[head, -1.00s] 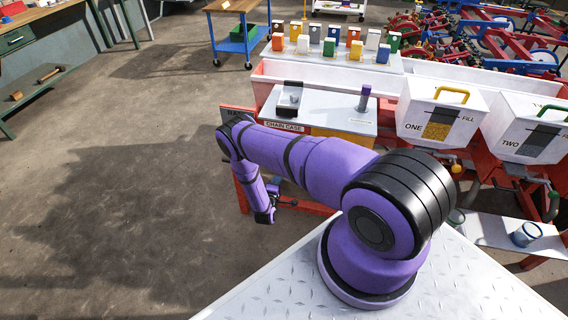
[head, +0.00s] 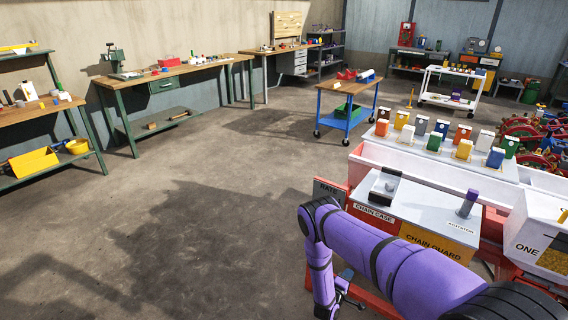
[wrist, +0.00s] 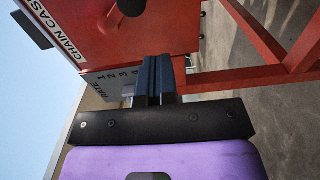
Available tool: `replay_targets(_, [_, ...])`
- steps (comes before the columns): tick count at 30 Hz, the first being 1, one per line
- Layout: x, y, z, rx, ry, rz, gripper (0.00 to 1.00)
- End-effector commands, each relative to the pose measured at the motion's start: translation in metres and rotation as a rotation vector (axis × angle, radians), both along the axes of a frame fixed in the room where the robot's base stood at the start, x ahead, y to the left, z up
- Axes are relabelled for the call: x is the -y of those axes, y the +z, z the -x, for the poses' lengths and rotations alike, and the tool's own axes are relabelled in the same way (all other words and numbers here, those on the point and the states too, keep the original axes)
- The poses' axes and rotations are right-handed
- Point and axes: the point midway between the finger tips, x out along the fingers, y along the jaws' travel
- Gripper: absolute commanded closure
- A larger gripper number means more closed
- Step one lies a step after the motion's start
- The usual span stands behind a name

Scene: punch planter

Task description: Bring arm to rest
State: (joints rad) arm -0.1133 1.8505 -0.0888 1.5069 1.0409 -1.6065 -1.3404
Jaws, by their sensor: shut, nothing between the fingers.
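My purple arm reaches in from the lower right of the head view and bends down at its far end. My gripper (head: 345,285) hangs low beside the red frame of the planter, partly cut off by the picture's lower edge. In the wrist view my gripper (wrist: 154,75) has its two dark fingers together, with nothing held. The fingertips point toward the grey plate marked RATE (wrist: 115,80) and the red chain case side (wrist: 140,40). I cannot tell the exact gap between them.
The planter's grey top (head: 430,205) carries an upright purple-topped agitator handle (head: 468,203). Red frame bars (wrist: 245,78) run close to the right of my fingers. A blue cart (head: 345,118) stands behind. The floor (head: 200,220) at left is clear.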

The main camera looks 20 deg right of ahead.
Motion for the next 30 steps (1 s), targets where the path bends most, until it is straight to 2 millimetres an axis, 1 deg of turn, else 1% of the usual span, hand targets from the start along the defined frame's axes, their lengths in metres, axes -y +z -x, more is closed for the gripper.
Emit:
replay_targets(2, [0.000,0.003,-0.004,0.004,0.001,-0.008,1.00])
replay_targets(5, [-0.002,0.014,-0.019,0.019,0.003,-0.046,1.00])
replay_targets(8, [-0.006,0.035,-0.046,0.044,0.010,-0.123,1.00])
replay_targets(12, [-0.014,0.075,-0.089,0.086,0.023,-0.266,1.00])
replay_targets(14, [-0.018,0.094,-0.107,0.102,0.031,-0.326,1.00])
replay_targets(15, [-0.021,0.107,-0.117,0.112,0.035,-0.367,1.00])
replay_targets(17, [-0.025,0.126,-0.132,0.125,0.043,-0.426,1.00])
replay_targets(18, [-0.028,0.139,-0.141,0.134,0.048,-0.464,1.00])
replay_targets(20, [-0.033,0.160,-0.155,0.146,0.056,-0.523,1.00])
replay_targets(24, [-0.045,0.211,-0.180,0.170,0.077,-0.653,1.00])
replay_targets(26, [-0.050,0.233,-0.189,0.178,0.084,-0.708,1.00])
replay_targets(27, [-0.053,0.248,-0.194,0.181,0.092,-0.744,1.00])
replay_targets(29, [-0.058,0.270,-0.200,0.187,0.100,-0.795,1.00])
replay_targets(30, [-0.062,0.286,-0.204,0.190,0.107,-0.831,1.00])
